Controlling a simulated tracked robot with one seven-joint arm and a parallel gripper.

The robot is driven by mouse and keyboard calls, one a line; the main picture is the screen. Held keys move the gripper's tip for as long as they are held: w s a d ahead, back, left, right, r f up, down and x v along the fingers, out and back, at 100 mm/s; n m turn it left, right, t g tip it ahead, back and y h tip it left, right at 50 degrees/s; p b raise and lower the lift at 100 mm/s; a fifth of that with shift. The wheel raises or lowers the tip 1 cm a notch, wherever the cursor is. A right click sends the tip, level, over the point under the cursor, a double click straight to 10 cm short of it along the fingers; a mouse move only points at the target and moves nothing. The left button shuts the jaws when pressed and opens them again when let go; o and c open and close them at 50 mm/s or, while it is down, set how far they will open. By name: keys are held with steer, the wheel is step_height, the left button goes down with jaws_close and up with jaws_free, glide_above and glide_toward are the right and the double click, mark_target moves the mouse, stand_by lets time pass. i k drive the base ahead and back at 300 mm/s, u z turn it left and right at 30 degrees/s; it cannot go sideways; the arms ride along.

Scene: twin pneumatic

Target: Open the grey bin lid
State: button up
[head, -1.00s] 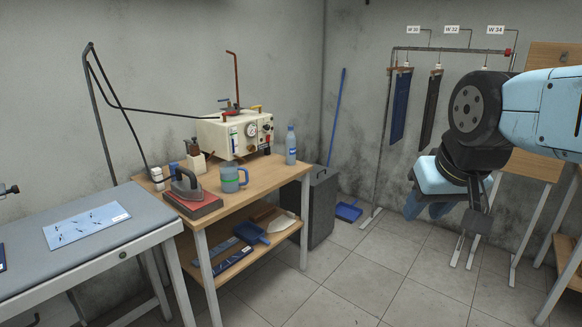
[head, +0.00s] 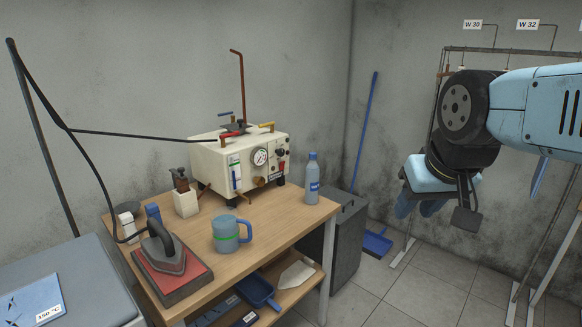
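The grey bin (head: 338,262) stands on the floor just beyond the right end of the wooden table. Its lid (head: 350,208) looks shut, and the table and the bottle hide part of the bin. My gripper (head: 418,208) hangs in the air to the right of the bin in the picture, apart from it. Its blue fingers point down and are partly hidden behind my wrist, so their gap is unclear. I see nothing held in them.
The wooden table (head: 280,222) carries a blue bottle (head: 312,182), a mug (head: 228,236), an iron (head: 165,252) and a cream steam unit (head: 222,170). A blue broom or dustpan handle (head: 364,130) leans behind the bin.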

mark_target(351, 205)
steer(key=i, duration=2.05)
steer(key=z, duration=0.05)
